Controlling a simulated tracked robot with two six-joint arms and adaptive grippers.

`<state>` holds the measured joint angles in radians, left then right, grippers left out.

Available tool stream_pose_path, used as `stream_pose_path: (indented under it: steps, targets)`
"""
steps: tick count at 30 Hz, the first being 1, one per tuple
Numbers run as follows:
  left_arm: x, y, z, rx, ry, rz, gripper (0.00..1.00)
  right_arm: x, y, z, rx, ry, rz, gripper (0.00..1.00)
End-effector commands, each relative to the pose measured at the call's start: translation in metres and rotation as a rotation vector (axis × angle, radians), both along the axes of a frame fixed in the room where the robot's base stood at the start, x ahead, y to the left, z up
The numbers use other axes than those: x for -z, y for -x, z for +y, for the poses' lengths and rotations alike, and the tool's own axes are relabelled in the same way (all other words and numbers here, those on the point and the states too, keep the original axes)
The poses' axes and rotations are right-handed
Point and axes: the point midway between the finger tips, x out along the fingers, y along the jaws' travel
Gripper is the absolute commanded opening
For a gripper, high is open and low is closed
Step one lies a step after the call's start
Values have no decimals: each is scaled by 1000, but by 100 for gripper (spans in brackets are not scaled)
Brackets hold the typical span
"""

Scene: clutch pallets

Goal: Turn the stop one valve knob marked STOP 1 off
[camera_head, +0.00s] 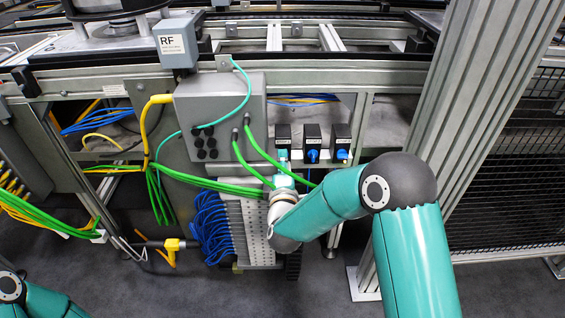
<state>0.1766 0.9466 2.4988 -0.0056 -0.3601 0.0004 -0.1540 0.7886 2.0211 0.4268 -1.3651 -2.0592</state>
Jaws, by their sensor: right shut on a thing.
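Three black valve blocks with small labels hang in a row under the conveyor frame: a left one (283,133), a middle one (313,136) and a right one (342,137). The labels are too small for me to read surely. Blue knobs show below the middle block (313,156) and the right block (342,155). My right gripper (283,158) is at the underside of the left block, shut on its knob. The gripper and wrist mostly hide this knob, so its turned position cannot be told. My left gripper is out of view.
A grey control box (218,115) with green cables (262,155) is left of the valves; the cables pass close to my right wrist. A module rack (250,228) with blue cables stands below. A thick aluminium post (460,100) and a mesh fence (515,170) are on the right.

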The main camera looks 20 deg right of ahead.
Motion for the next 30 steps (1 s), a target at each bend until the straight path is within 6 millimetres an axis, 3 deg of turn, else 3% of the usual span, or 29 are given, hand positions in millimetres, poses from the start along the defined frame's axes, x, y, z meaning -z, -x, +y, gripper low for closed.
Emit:
stream_pose_path:
  steps: [3, 4, 8, 20, 26, 30]
  targets:
    - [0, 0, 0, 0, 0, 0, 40, 3, 0, 5, -15, 2, 9, 0]
    - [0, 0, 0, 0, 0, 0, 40, 3, 0, 5, -15, 2, 9, 34]
    - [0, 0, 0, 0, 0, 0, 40, 3, 0, 4, -12, 1, 7, 56]
    - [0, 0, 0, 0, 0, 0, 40, 1, 4, 3, -6, 0, 4, 56]
    - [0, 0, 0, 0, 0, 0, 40, 1, 29, 10, -7, 0, 4, 56]
    - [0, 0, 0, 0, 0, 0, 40, 2, 56, 19, -9, 0, 6, 56]
